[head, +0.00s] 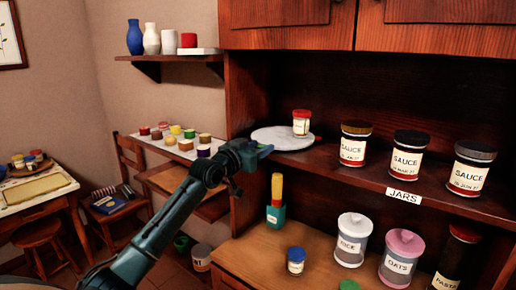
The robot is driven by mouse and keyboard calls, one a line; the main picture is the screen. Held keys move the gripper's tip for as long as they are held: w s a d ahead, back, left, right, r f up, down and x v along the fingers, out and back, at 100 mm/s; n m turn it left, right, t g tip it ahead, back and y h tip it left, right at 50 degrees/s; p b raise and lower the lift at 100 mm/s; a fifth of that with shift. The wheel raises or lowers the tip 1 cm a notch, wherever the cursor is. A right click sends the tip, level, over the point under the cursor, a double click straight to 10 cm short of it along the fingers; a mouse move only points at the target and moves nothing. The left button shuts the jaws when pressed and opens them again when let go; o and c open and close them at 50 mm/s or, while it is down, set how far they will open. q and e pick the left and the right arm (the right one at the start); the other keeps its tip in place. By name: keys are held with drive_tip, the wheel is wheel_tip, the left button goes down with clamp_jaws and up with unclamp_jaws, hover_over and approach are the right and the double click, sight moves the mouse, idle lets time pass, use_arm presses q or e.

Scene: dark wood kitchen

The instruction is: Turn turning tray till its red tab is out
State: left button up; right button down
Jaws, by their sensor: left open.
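The turning tray (270,137) is a pale grey round disc on the upper cupboard shelf. A small jar with a red lid (301,122) stands on its right part. My right gripper is not in view.
Sauce jars (406,155) stand right of the tray on the same shelf, above a JARS label (403,194). Below are canisters of rice (353,240) and oats (401,258), a blue-lidded jar (296,261) and a green holder (276,216). The cupboard's side panel (246,90) rises behind my gripper.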

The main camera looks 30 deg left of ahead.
use_arm(q)
drive_tip(key=shift+c, duration=0.4)
clamp_jaws()
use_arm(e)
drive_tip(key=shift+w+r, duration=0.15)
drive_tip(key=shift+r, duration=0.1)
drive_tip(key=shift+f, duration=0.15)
